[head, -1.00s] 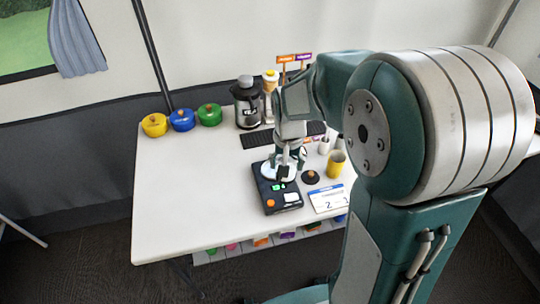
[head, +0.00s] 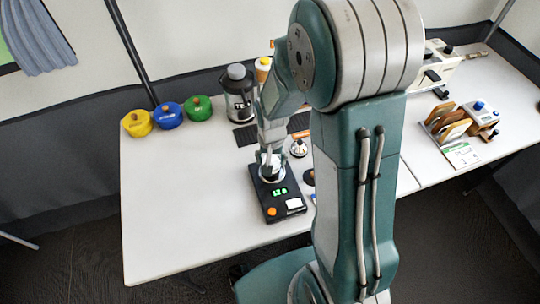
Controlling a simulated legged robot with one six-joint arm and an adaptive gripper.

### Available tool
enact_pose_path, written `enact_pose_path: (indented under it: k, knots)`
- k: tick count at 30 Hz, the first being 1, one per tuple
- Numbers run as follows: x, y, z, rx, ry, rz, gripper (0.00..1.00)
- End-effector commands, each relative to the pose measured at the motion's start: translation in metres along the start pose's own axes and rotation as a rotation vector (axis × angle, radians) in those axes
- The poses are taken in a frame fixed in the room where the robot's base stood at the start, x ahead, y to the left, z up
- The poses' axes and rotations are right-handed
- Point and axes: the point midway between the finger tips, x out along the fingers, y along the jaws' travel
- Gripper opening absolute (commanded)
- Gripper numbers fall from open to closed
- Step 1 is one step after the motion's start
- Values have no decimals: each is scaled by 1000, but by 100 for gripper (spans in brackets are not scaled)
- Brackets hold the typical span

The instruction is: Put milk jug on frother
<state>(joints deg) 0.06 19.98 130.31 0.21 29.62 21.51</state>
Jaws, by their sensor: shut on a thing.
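A black device (head: 271,206), which looks like the frother, stands on the white table with a lit green display, an orange knob and a white label. My gripper (head: 268,166) points down over its far end, at the round pale plate. It is shut on a small pale metallic thing (head: 268,158), which seems to be the milk jug and is mostly hidden by the fingers. I cannot tell whether the jug touches the plate.
Yellow (head: 137,123), blue (head: 168,115) and green (head: 197,107) pots line the back left of the white table (head: 185,205). A blender-like machine (head: 238,92) stands behind my gripper. A toast rack (head: 447,122) is on the right table. The table's left front is clear.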

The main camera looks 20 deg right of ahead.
Motion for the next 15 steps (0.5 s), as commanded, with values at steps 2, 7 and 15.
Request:
enact_pose_path:
  k: [2, 7, 15]
  knots:
    - [10, 0, 3, 0, -2, 1, 19]
    - [14, 0, 3, 1, 1, -1, 19]
    - [17, 0, 3, 0, 0, 0, 19]
